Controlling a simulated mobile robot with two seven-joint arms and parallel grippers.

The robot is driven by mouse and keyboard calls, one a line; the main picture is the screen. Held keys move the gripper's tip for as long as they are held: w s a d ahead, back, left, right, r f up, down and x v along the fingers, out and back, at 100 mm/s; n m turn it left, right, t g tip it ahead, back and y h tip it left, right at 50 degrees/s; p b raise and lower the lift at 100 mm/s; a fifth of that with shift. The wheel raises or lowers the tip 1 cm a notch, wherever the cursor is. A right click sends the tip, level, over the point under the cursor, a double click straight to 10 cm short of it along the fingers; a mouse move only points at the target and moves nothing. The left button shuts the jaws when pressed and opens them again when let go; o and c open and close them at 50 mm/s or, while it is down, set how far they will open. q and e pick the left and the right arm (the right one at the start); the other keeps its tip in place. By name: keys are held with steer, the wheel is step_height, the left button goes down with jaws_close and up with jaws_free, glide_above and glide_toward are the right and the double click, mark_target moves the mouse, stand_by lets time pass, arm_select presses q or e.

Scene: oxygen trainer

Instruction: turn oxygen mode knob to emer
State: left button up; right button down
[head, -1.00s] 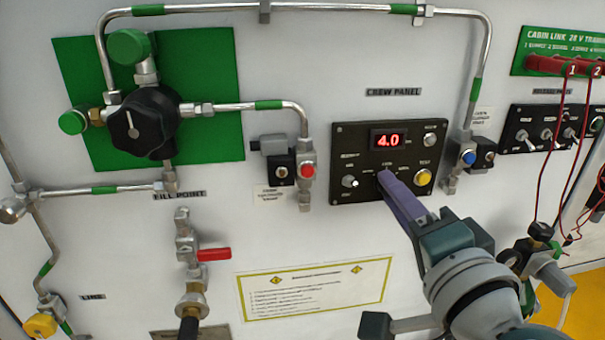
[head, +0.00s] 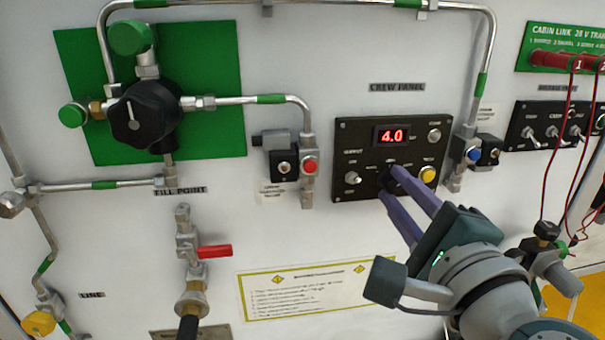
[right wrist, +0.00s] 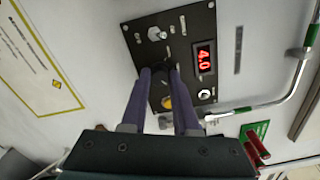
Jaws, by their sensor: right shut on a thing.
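The black crew panel (head: 347,130) is on the white wall, with a red display (head: 391,136) reading 4.0. The dark mode knob (head: 388,180) sits low in the middle of the panel, mostly hidden by my fingers. My right gripper (head: 392,184) has its two purple fingers shut on the knob, one on each side. The right wrist view shows the fingertips (right wrist: 168,72) against the panel (right wrist: 133,40), around the dark knob. The knob's pointer is hidden and its small labels are too blurred to read. My left gripper is not in view.
A yellow button (head: 428,174) is close right of the fingers, and a toggle switch (head: 352,178) is to the left. Valves with a red button (head: 310,166) and a blue button (head: 473,155) flank the panel. A notice (head: 300,291) is below.

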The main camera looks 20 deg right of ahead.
stand_by(0.3)
steer(key=c, duration=0.7)
jaws_free()
steer(key=shift+o, duration=0.2)
steer(key=shift+s+a+f, duration=0.1)
steer(key=shift+s, duration=0.2)
steer(key=b+v, duration=0.3)
steer(key=v, duration=0.6)
steer(key=shift+s, duration=0.2)
